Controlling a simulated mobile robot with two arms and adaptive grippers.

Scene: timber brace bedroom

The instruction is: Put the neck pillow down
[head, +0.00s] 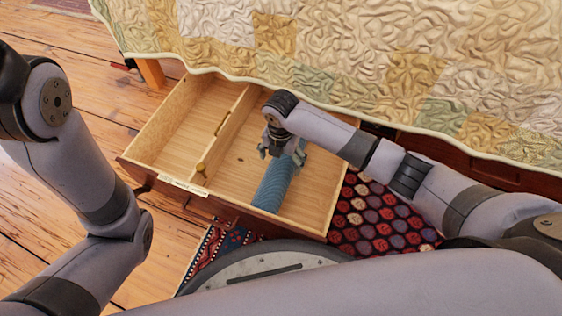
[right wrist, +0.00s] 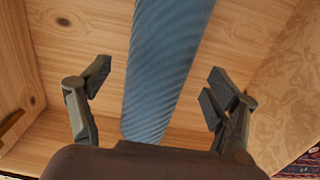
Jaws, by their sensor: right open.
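The neck pillow (head: 275,185) is a blue, ribbed roll. It lies in the right compartment of an open wooden drawer (head: 318,212), slanting toward the drawer's front. My right gripper (head: 283,153) is over the pillow's far end in the head view, with its fingers apart. In the right wrist view the pillow (right wrist: 165,62) runs between the open fingers (right wrist: 156,88), with a gap on both sides.
A wooden divider (head: 229,130) splits the drawer, and the left compartment (head: 180,135) looks empty. A quilted bed (head: 350,50) overhangs the drawer's back. A patterned red rug (head: 375,215) lies at the right, and bare plank floor (head: 90,75) at the left.

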